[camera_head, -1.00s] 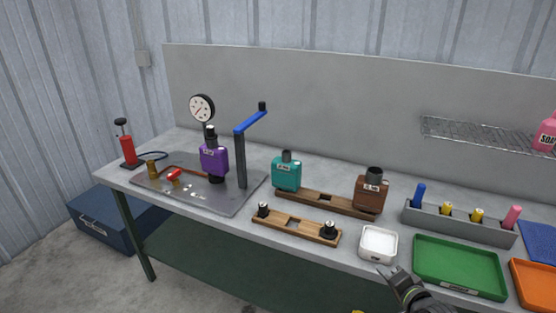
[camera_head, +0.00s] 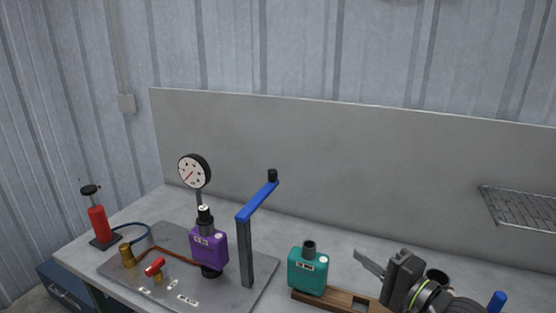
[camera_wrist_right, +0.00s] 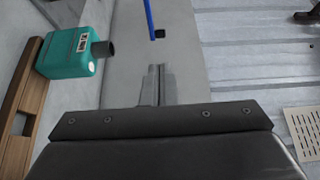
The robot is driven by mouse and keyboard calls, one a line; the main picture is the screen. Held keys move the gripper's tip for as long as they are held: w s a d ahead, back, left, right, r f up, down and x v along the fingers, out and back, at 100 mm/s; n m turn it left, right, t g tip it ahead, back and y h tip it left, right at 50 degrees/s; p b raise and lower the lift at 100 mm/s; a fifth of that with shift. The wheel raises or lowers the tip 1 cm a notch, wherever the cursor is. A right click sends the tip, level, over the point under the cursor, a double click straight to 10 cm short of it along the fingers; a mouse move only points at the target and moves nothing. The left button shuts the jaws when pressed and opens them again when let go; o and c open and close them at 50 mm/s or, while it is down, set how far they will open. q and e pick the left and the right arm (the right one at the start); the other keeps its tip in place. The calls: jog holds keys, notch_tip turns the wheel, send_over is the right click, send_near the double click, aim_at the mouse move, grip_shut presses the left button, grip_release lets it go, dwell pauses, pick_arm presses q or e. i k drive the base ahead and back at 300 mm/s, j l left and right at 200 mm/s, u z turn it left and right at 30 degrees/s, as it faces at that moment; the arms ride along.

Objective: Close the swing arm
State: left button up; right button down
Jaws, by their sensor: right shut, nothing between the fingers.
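The swing arm (camera_head: 258,202) is a blue bar with a black knob (camera_head: 272,175) at its end, on top of a dark upright post (camera_head: 246,253). It points to the back right, away from the purple muffler (camera_head: 209,246), which stands upright on the metal plate (camera_head: 187,301). In the right wrist view the blue bar (camera_wrist_right: 149,15) shows at the top, beyond the fingertips. My right gripper (camera_head: 363,263) is shut and empty, to the right of the arm and the teal muffler (camera_head: 308,270). In the right wrist view its fingers (camera_wrist_right: 157,84) are together. My left gripper is out of view.
The teal muffler stands on a wooden rack (camera_head: 337,299) between my right gripper and the post. A round gauge (camera_head: 194,171) rises behind the purple muffler. A red pump (camera_head: 98,224) stands at the left. A grey back panel (camera_head: 350,170) bounds the bench.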

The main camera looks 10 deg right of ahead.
aim_at(248, 210)
jog(key=i, duration=0.85)
